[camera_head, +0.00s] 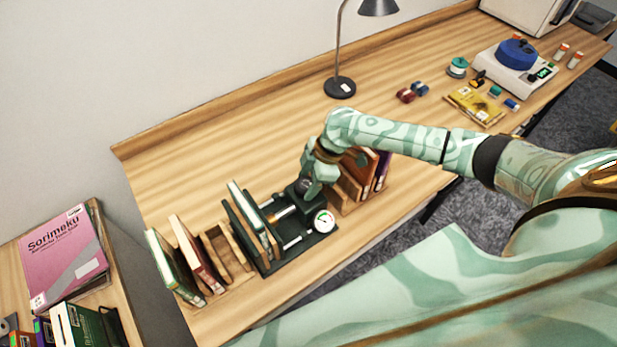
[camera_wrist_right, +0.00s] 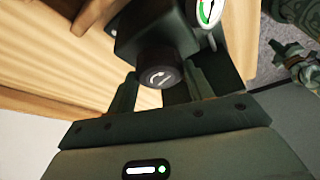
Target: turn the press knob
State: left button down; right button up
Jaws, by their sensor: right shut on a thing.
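The press (camera_head: 316,238) is a dark green frame on the table, with a round white gauge (camera_head: 324,221) at its right end and books standing in its left part. In the right wrist view, its black press knob (camera_wrist_right: 159,75) carries a white curved arrow and sits on a dark block (camera_wrist_right: 148,32). My right gripper (camera_wrist_right: 161,88) has one finger on each side of the knob and is shut on it. In the head view my right gripper (camera_head: 312,182) is at the right end of the press, and it largely hides the knob. My left gripper is out of view.
Upright books in a wooden rack (camera_head: 226,251) stand left of the press. More books (camera_head: 383,170) stand close behind my right wrist. A lamp (camera_head: 340,87) stands near the wall, and a white device with a blue top (camera_head: 516,53) is far right.

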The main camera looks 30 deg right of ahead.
jog(key=m+p, duration=0.1)
jog(key=p, duration=0.1)
jog(key=m+t+p, duration=0.1)
jog(key=m+p, duration=0.1)
jog(key=p, duration=0.1)
jog(key=m+p, duration=0.1)
jog(key=p, duration=0.1)
jog(key=shift+s+a+r+m+t+h+p, duration=0.15)
jog(key=shift+r+m+t+h+p, duration=0.1)
jog(key=shift+m+t+h+p, duration=0.1)
jog(key=shift+f+m+t+p, duration=0.25)
jog(key=shift+m+p, duration=0.5)
jog(key=shift+p, duration=0.25)
jog(key=o, duration=1)
jog(key=shift+c, duration=0.2)
jog(key=p+v, duration=0.2)
jog(key=v, duration=1.4)
jog(key=shift+a+r, duration=0.2)
jog(key=shift+r, duration=0.05)
jog(key=shift+f+h, duration=0.1)
jog(key=shift+h, duration=0.15)
